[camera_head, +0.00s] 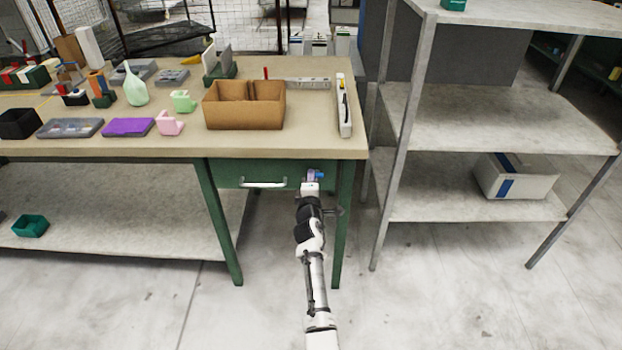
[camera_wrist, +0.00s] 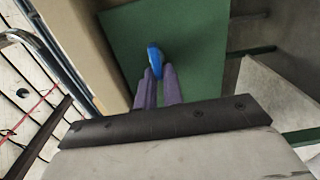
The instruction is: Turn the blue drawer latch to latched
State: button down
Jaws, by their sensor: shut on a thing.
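The blue latch (camera_head: 319,174) is on the green drawer front (camera_head: 229,171), to the right of the drawer's pale bar handle (camera_head: 263,184). My gripper (camera_head: 311,177) reaches up to it from below in the head view and covers part of it. In the wrist view the blue latch (camera_wrist: 154,57) is a narrow piece against the green front (camera_wrist: 190,40). The purple fingers of my gripper (camera_wrist: 160,74) are shut on its near end. The drawer looks closed.
The table (camera_head: 310,149) carries a cardboard box (camera_head: 243,117), a white level-like bar (camera_head: 343,105) and several small parts. A green table leg (camera_head: 342,225) stands close to the right of my arm. A grey shelf rack (camera_head: 460,125) stands further right. The floor in front is clear.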

jog(key=c, duration=1.5)
grip_release()
jog(key=shift+s+p, duration=3.3)
jog(key=shift+s, duration=3.6)
